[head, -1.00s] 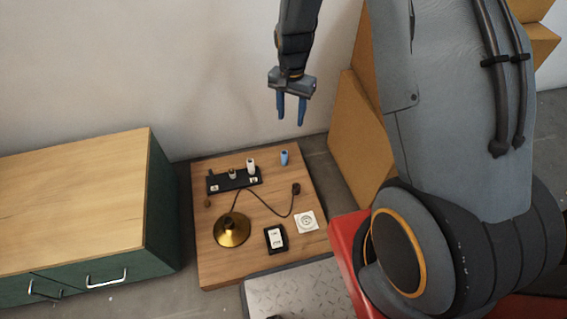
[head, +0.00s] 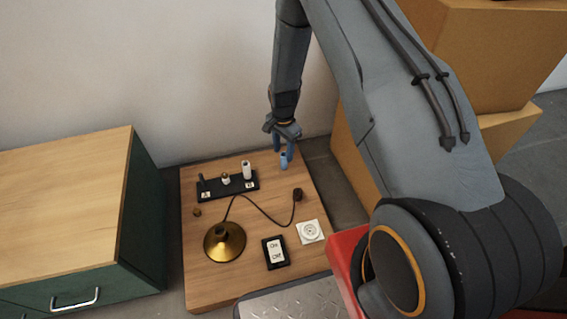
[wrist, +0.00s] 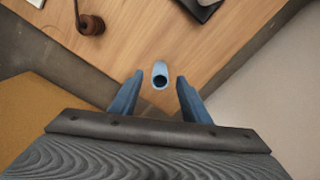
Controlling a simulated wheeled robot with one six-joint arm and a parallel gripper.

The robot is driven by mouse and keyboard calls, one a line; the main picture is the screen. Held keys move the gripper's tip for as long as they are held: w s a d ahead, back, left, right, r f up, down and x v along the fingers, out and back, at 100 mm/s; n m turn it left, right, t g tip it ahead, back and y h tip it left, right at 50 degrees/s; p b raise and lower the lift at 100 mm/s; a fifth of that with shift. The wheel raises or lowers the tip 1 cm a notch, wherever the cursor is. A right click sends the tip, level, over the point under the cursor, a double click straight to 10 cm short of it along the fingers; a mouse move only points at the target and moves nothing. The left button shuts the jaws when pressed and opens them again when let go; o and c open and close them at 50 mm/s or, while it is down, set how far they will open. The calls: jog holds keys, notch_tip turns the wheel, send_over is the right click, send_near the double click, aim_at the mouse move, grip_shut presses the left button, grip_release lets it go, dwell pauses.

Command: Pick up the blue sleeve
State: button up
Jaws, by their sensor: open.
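The blue sleeve (head: 284,162) is a small light-blue tube standing upright near the back right corner of the wooden board (head: 205,270). In the wrist view the sleeve (wrist: 160,75) shows its dark open top, just ahead of the fingertips and centred between them. My gripper (head: 286,150) is over the sleeve in the head view, with its blue fingers partly covering it. In the wrist view my gripper (wrist: 153,82) has its two fingers apart with nothing held between them.
A black holder (head: 228,187) with small upright parts stands left of the sleeve. A brass lamp base (head: 226,242), a cord with a dark plug (head: 297,194), a switch (head: 275,252) and a white socket (head: 310,231) lie nearer. Cardboard boxes (head: 352,150) stand close at right.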

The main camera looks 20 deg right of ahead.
aim_at(283, 162)
notch_tip(283, 162, down, 7)
jog(key=b, duration=0.3)
jog(key=shift+a+r, duration=0.1)
grip_shut()
jog(key=s+r+n+p, duration=0.4)
jog(key=s+r+p, duration=0.3)
jog(key=r+p, duration=0.6)
jog(key=s+r+n+p, duration=0.4)
jog(key=s+r+p, duration=0.4)
jog(key=r, duration=1.7)
jog(key=s+r+n+p, duration=0.4)
jog(key=s+r+p, duration=0.4)
jog(key=r+p, duration=1.1)
jog(key=shift+s+d, duration=0.25)
dwell(0.3)
jog(key=shift+f, duration=0.1)
